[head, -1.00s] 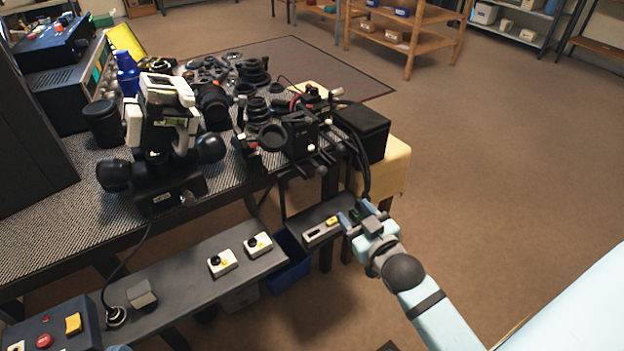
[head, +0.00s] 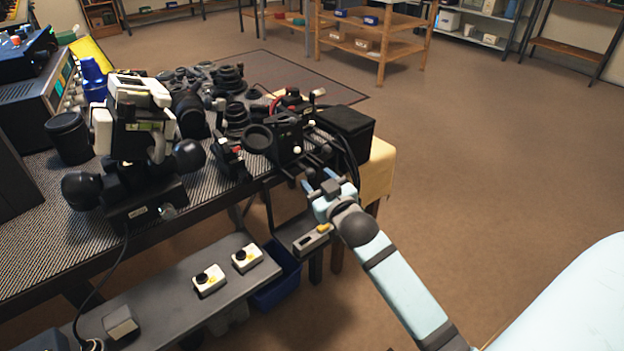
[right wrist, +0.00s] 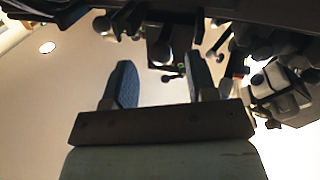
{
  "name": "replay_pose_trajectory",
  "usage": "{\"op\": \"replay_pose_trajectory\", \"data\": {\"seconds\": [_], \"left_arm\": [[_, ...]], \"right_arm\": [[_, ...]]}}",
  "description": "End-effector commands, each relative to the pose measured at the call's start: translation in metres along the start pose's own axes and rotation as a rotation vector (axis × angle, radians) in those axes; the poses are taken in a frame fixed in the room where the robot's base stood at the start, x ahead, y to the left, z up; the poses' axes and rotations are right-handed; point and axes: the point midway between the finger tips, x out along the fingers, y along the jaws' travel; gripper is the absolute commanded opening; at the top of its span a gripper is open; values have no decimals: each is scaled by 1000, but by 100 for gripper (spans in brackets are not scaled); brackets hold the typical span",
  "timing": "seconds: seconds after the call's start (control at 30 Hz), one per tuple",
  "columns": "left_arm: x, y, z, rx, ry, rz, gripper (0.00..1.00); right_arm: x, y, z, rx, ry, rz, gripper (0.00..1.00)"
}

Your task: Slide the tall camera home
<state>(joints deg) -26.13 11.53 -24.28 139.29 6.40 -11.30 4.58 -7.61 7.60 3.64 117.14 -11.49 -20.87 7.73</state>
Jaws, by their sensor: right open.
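A black camera-like unit with a square plate (head: 287,138) and a round ring stands on a rail assembly at the bench's right end. I cannot tell for sure that it is the tall camera. My right gripper (head: 322,186) is open and empty, just in front of the assembly's rods and knobs and below the unit. In the right wrist view its two fingers (right wrist: 160,88) are spread with nothing between them. Dark knobs and rods (right wrist: 165,50) show beyond and above the fingertips, apart from them. My left gripper is out of view.
A white and black instrument with round knobs (head: 135,125) stands on the left of the bench. A black box (head: 345,130) sits right of the rail assembly, with cables hanging beside it. A lower shelf (head: 165,308) carries small switch boxes. Open floor lies to the right.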

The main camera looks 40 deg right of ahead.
Motion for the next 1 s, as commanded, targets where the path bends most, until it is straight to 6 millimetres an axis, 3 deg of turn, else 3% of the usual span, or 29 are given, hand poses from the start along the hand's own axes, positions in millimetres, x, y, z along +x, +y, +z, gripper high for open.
{"op": "replay_pose_trajectory", "data": {"seconds": [0.2,0.57,0.67,0.8,1.0], "left_arm": [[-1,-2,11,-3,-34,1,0],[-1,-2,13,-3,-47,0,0],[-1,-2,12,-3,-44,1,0],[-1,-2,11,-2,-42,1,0],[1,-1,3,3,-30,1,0]], "right_arm": [[25,0,1,-1,0,0,52],[31,0,0,-1,-1,0,52],[30,0,0,-1,-1,0,34],[30,0,0,0,-1,0,2],[37,-1,-3,1,-2,0,0]]}}
